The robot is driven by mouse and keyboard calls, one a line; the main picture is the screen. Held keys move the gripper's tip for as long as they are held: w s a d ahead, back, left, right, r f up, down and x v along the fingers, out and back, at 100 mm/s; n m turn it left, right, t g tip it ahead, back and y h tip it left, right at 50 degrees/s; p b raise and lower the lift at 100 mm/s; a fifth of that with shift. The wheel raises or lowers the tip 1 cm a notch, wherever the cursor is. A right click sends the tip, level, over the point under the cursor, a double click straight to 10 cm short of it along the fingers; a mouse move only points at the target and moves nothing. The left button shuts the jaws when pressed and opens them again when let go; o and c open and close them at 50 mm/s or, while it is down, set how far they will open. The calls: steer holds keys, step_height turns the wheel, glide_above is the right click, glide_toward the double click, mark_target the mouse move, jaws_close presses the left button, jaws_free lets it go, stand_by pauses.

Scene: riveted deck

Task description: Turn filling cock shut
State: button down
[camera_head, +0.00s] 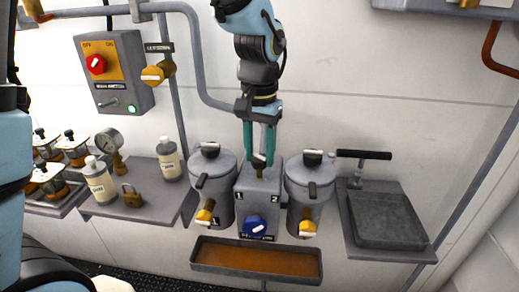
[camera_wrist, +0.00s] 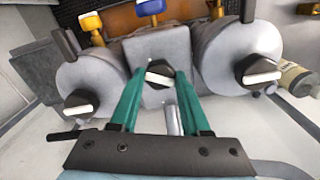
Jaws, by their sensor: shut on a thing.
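My gripper (camera_head: 259,154) points down from above at the middle grey block (camera_head: 259,190), which is marked 1 and 2. Its teal fingers (camera_wrist: 161,78) are shut on a black knob with a white bar (camera_wrist: 159,81), on top of the block. In the head view the fingers partly hide this knob (camera_head: 259,161); a short brass stem shows below it. In the wrist view the white bar lies roughly crosswise between the fingertips. A blue knob (camera_head: 254,226) with a white mark is on the block's front. I cannot tell by a label which is the filling cock.
Grey canisters stand left (camera_head: 213,175) and right (camera_head: 311,180) of the block, with black-and-white lid knobs and yellow cocks. A brown-filled trough (camera_head: 257,242) is below.

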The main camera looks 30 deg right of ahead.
mark_target(260, 156)
steer(key=m+p, duration=0.2)
steer(key=m, duration=0.4)
steer(key=shift+r, duration=0.15)
steer(key=m+p, duration=0.2)
steer(key=m, duration=0.4)
steer(key=shift+p, duration=0.35)
steer(key=shift+c, duration=1.9)
jaws_free()
step_height(260, 156, up, 11)
steer(key=b, duration=0.2)
steer(key=shift+f, duration=0.2)
